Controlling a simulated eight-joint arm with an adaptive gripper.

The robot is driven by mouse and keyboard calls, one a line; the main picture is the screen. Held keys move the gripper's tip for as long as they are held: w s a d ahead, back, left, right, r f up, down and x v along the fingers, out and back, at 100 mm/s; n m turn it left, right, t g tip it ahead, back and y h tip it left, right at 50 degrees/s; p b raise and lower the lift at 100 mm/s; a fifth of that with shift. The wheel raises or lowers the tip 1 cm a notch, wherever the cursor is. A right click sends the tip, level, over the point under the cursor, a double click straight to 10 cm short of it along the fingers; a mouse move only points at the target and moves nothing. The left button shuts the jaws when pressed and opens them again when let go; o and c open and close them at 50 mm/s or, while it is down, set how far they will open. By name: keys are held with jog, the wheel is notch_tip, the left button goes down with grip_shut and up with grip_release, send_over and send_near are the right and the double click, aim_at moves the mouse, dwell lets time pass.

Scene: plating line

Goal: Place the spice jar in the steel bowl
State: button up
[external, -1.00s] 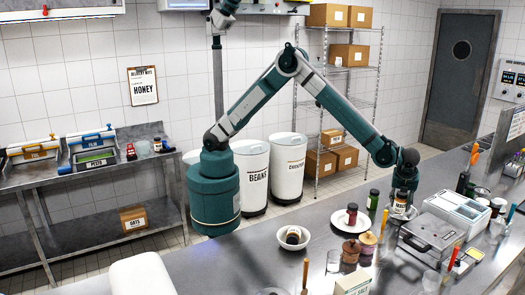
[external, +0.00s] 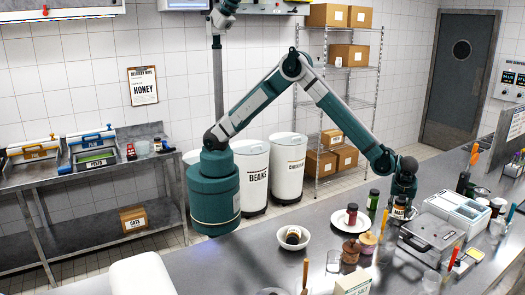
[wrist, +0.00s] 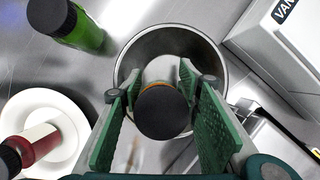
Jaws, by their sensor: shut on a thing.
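The spice jar with a black lid (wrist: 163,112) is between the green fingers of my gripper (wrist: 160,88) in the wrist view. My gripper is shut on it. The steel bowl (wrist: 148,42) lies around and below the jar in that view. The jar is over the bowl's opening; I cannot tell whether its base touches the bowl. In the external view my gripper (external: 403,192) points down at the counter's right part, with the jar (external: 398,209) under it. The bowl is mostly hidden there.
A white plate (wrist: 76,112) with a red jar (wrist: 40,140) and a green jar (wrist: 85,30) stand left of the bowl. A grey case (external: 428,236) and white container (external: 458,207) stand to the right. A white bowl (external: 281,240) holding a jar is farther left.

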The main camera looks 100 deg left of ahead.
aim_at(399, 208)
jog(key=shift+f+b, duration=0.3)
jog(key=o, duration=0.7)
jog(key=shift+r, duration=0.25)
jog(key=shift+r+p, duration=0.2)
jog(key=shift+p, duration=0.2)
jog(key=v, duration=1.1)
jog(key=shift+d+r+b, duration=0.2)
jog(key=shift+r+b, duration=0.1)
jog(key=shift+r, duration=0.05)
